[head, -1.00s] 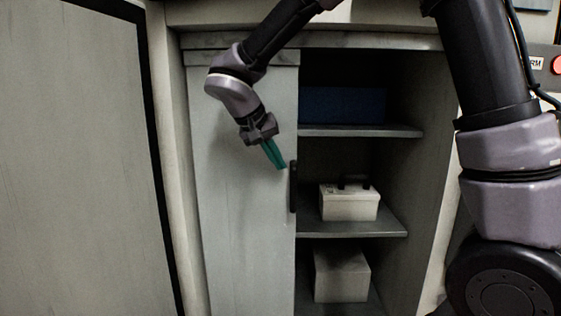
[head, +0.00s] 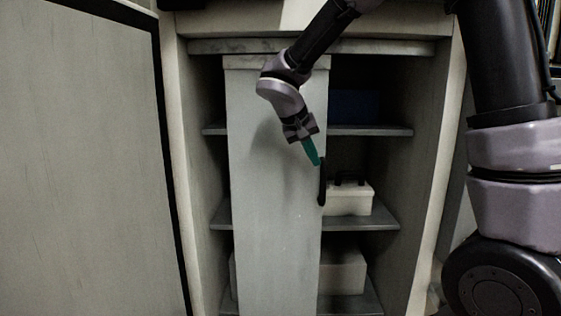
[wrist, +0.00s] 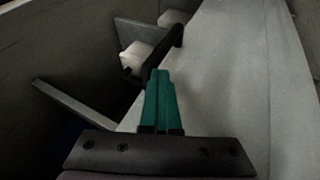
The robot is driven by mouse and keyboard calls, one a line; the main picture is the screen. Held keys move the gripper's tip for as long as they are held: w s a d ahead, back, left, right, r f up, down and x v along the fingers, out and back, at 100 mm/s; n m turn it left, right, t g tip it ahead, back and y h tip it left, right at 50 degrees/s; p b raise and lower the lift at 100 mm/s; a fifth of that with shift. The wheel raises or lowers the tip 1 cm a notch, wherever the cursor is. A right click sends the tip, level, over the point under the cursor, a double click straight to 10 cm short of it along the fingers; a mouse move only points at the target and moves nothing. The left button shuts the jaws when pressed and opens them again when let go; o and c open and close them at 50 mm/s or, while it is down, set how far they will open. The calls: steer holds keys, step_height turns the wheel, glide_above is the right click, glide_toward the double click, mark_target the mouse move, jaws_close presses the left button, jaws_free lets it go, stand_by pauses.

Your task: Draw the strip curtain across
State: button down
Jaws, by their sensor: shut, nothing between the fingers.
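The strip curtain (head: 270,200) is a pale grey panel hanging in front of the open shelf unit, about mid-opening, with gaps on both its left and right. A dark upright handle (head: 322,182) is on its right edge; the handle also shows in the wrist view (wrist: 172,42). My gripper (head: 315,160) has green fingers, closed together and empty, right at the upper end of the handle. In the wrist view my gripper (wrist: 158,78) points along the panel's edge towards the handle. I cannot tell whether the fingers touch the handle.
Behind the panel are shelves (head: 385,222) with a white box (head: 350,202) with a dark handle, a pale box below (head: 345,272) and a dark blue box (head: 353,107) above. A rail (head: 400,47) runs along the top. A large pale panel (head: 80,160) stands at the left.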

steer(key=d, duration=2.7)
steer(key=shift+s+d, duration=0.2)
steer(key=shift+s, duration=0.25)
